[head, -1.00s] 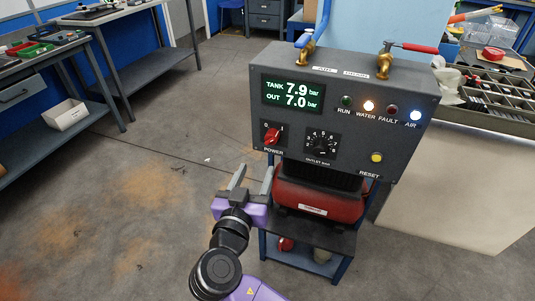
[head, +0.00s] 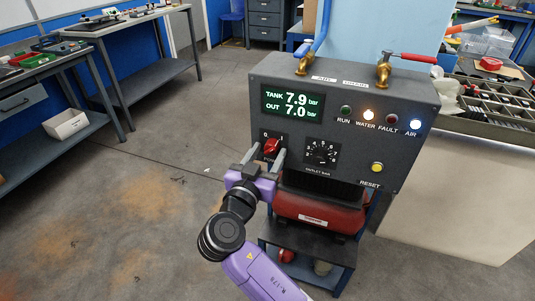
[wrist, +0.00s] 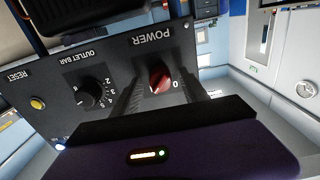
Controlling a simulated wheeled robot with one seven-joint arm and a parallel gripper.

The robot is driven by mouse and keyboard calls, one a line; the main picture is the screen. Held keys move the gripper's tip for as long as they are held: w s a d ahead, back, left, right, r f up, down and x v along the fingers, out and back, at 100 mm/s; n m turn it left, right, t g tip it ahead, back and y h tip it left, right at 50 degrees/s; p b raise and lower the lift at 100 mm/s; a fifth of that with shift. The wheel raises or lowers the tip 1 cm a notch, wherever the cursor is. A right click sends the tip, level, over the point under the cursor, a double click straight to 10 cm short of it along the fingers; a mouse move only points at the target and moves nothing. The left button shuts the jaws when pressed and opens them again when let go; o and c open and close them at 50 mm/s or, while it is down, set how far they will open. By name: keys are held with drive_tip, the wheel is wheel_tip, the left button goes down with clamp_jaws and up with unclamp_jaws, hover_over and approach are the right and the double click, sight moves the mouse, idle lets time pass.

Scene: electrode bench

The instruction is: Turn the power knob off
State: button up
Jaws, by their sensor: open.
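The red power knob (head: 271,147) is on the lower left of the dark control panel (head: 400,95), between small 0 and 1 marks. It seems tilted toward the 1, but fine detail is small. My gripper (head: 266,157) is open in front of the panel, with one finger on each side of the knob in the picture. In the wrist view the picture is upside down; the knob (wrist: 159,79) shows between the two dark fingers, apart from both as far as I can see. Part of its dial plate is hidden.
The outlet dial (head: 321,153) sits right of the knob, and the yellow reset button (head: 377,167) is further right. The display (head: 292,102) reads tank 7.9, out 7.0 bar. The water and air lamps are lit. A red tank (head: 320,208) is below the panel.

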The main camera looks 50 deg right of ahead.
drive_tip(key=shift+c, duration=0.4)
clamp_jaws()
drive_tip(key=shift+n, duration=0.4)
drive_tip(key=n+p, duration=0.2)
drive_tip(key=n, duration=0.1)
drive_tip(key=shift+r+n, duration=0.15)
drive_tip(key=shift+n, duration=0.25)
drive_tip(key=n+p, duration=0.3)
drive_tip(key=n, duration=0.1)
drive_tip(key=shift+r+n, duration=0.1)
drive_tip(key=shift+n, duration=0.2)
drive_tip(key=n+p, duration=0.4)
drive_tip(key=n, duration=0.1)
drive_tip(key=shift+s+p, duration=0.1)
drive_tip(key=shift+p, duration=0.25)
drive_tip(key=shift+n+p, duration=1.25)
drive_tip(key=shift+n, duration=0.55)
